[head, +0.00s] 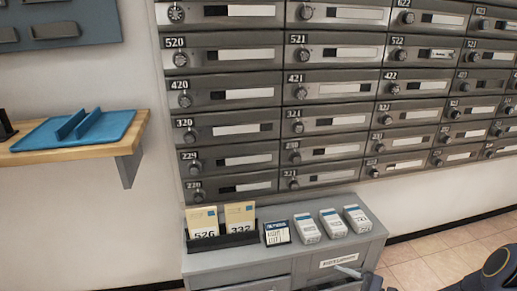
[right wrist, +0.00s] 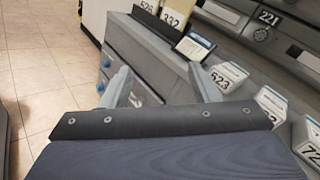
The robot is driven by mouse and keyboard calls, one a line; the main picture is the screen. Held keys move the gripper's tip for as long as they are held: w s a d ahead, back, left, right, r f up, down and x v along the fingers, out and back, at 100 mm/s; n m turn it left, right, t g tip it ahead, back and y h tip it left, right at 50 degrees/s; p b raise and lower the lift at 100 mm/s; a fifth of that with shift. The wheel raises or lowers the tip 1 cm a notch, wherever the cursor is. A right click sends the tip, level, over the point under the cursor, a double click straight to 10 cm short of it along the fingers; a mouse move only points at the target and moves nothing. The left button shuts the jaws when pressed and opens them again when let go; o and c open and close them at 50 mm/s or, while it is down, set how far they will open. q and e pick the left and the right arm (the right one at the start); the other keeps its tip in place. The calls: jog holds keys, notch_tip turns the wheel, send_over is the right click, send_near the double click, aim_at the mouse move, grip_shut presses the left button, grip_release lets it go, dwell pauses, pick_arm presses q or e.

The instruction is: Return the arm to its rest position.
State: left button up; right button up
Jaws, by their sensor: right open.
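My right gripper (right wrist: 160,84) is open, with its two pale fingers spread apart in the right wrist view. Nothing is held between them; the grey cabinet (right wrist: 152,46) shows beyond. In the head view, a pale fingertip and the dark wrist of my right arm (head: 480,283) show at the bottom right, in front of the cabinet's front right part. My left arm and left gripper are in neither view.
The low grey cabinet (head: 290,222) carries a black holder (head: 222,240) with envelopes numbered 526 and 332, a small dark sign (head: 277,233) and several white parcels (head: 333,222). Mailboxes (head: 330,90) rise behind. A wooden shelf (head: 75,147) with a blue tray (head: 50,134) stands left. Tiled floor (head: 435,262) is clear at right.

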jog(key=s+a+r+n+g+h, duration=0.1)
jog(key=s+a+r+n+g, duration=0.3)
jog(key=r, duration=0.3)
jog(key=s+a+r+n+g+h, duration=0.1)
jog(key=s+a+r+n+g, duration=0.2)
jog(key=s+r+n, duration=0.3)
jog(key=s+d+r+n+t+h, duration=0.2)
jog(key=s+r+n+t+h, duration=0.15)
jog(key=s+n+h, duration=0.8)
notch_tip(320, 180, up, 31)
jog(key=s+m+y+p, duration=0.2)
jog(key=m+p, duration=0.1)
jog(key=p, duration=2.7)
jog(key=shift+s+d+f+g, duration=0.15)
jog(key=shift+s+d+g, duration=0.1)
jog(key=shift+s+g, duration=0.2)
jog(key=shift+y, duration=0.25)
